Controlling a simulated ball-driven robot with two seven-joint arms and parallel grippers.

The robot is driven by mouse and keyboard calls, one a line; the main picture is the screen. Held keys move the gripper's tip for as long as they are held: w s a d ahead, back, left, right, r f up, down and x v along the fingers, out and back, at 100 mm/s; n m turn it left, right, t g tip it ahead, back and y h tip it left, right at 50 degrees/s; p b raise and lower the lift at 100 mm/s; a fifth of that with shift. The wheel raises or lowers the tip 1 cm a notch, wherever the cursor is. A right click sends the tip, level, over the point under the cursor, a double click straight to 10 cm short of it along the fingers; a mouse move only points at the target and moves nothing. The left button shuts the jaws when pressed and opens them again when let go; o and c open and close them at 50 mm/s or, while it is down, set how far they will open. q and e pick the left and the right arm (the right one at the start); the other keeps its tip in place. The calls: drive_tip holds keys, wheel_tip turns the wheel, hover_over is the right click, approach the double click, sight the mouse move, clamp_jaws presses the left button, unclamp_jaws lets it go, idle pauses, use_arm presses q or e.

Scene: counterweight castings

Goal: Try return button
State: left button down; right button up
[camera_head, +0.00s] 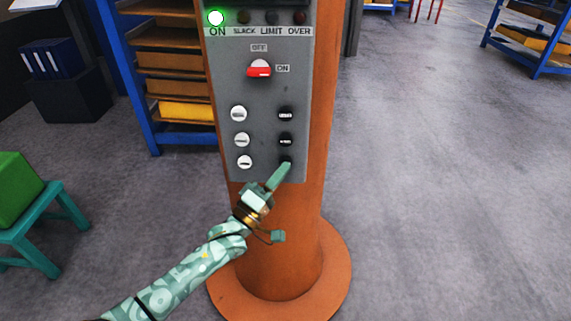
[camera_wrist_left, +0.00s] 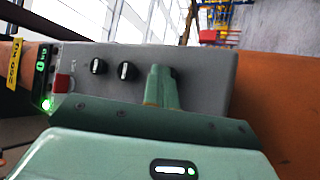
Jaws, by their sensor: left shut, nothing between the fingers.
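A grey control panel (camera_head: 262,130) is fixed to an orange post (camera_head: 321,120). It has a column of white buttons (camera_head: 241,139) and a column of black buttons (camera_head: 285,140); their small labels are too blurred to read. My left gripper (camera_head: 285,168) is shut and empty, its tips at the bottom black button (camera_head: 287,159), which they partly cover. In the left wrist view the shut fingers (camera_wrist_left: 161,76) reach the panel face (camera_wrist_left: 213,80) beside two uncovered black buttons (camera_wrist_left: 126,70). I cannot tell whether the button is pressed in. My right gripper is out of view.
Higher on the panel are a red rotary switch (camera_head: 259,70) between OFF and ON labels, and a lit green lamp (camera_head: 216,18) above ON. The post has a round orange base (camera_head: 335,285). A teal stool (camera_head: 35,225) with a green box (camera_head: 18,188) stands left. Floor right is clear.

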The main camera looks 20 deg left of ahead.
use_arm(q)
drive_tip(key=shift+s, duration=0.1)
idle(0.3)
drive_tip(key=shift+s+d+p, duration=0.25)
drive_tip(key=shift+s+p, duration=0.3)
drive_tip(key=shift+s, duration=0.15)
drive_tip(key=shift+s+d+p, duration=0.25)
drive_tip(key=shift+s+p, duration=0.2)
drive_tip(key=shift+s, duration=0.35)
drive_tip(key=shift+s+d+p, duration=0.2)
drive_tip(key=shift+s+p, duration=0.2)
drive_tip(key=shift+s, duration=0.4)
drive_tip(key=shift+s+d+p, duration=0.25)
drive_tip(key=shift+s+p, duration=0.2)
drive_tip(key=shift+s, duration=0.35)
